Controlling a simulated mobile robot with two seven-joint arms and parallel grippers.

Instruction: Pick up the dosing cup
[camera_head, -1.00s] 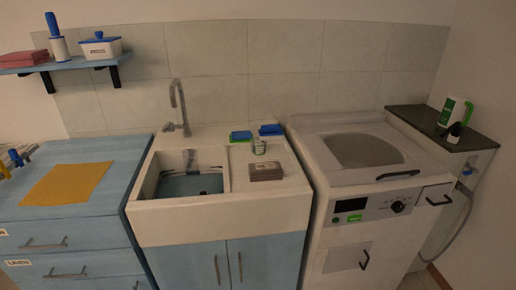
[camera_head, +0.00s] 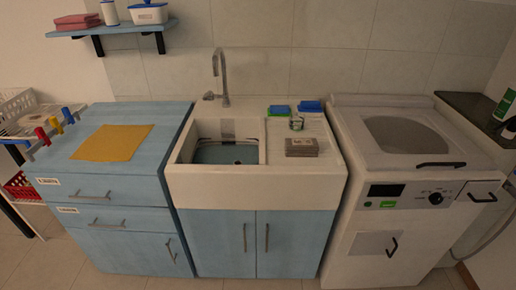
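A small greyish, cup-like container (camera_head: 296,122) stands upright on the right drainboard of the white sink (camera_head: 255,190). It may be the dosing cup, but it is too small to be sure. Blue and green sponges are just behind it, and a brown-grey block is in front of it. Neither of my grippers is in view.
The sponges (camera_head: 311,106) and block (camera_head: 302,147) crowd the drainboard. A washing machine (camera_head: 408,160) stands right; a dark shelf (camera_head: 470,108) holds a white-green bottle (camera_head: 506,103). A blue cabinet (camera_head: 115,190) with a yellow cloth (camera_head: 113,143) stands left. Floor shows in front.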

